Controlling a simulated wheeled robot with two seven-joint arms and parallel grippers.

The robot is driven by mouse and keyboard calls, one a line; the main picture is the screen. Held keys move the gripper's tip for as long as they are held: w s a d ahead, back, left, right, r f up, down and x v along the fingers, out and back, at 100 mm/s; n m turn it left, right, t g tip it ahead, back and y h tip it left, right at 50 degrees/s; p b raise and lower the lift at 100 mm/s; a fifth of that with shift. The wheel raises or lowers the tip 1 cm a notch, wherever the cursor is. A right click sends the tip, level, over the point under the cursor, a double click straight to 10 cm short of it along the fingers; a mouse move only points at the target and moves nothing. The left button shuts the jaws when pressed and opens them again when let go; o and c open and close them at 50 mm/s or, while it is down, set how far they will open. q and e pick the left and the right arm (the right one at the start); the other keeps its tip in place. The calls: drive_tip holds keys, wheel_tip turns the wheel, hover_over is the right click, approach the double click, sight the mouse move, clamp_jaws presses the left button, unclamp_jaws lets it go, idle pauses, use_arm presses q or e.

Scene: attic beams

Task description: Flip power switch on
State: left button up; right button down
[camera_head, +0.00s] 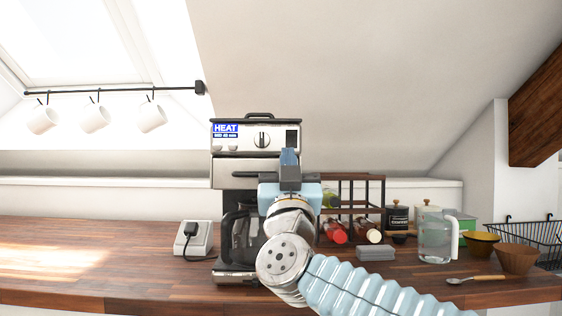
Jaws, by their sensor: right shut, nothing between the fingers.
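The coffee machine (231,172) stands upright on the wooden counter, silver and black. Its front panel has a lit blue display (225,130) reading "HEAT" and a round dial (262,140) in the middle. A dark rectangular switch (292,137) is at the panel's right end; its position is too small to tell. My right gripper (289,153) is shut and empty, with its tips just below this switch; I cannot tell whether they touch it. My right arm hides part of the machine's lower front. My left gripper is not in view.
A white socket box (203,240) with a black plug is left of the machine. A dark rack (352,188) with bottles stands to the right, then a glass pitcher (434,242), bowls (517,260) and a spoon. Mugs (95,118) hang upper left. The left counter is clear.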

drive_tip(key=s+f+b, duration=0.3)
drive_tip(key=s+f, duration=0.2)
drive_tip(key=f, duration=0.2)
drive_tip(key=shift+d+f, duration=0.15)
drive_tip(key=shift+f, duration=0.15)
drive_tip(key=shift+s, duration=0.1)
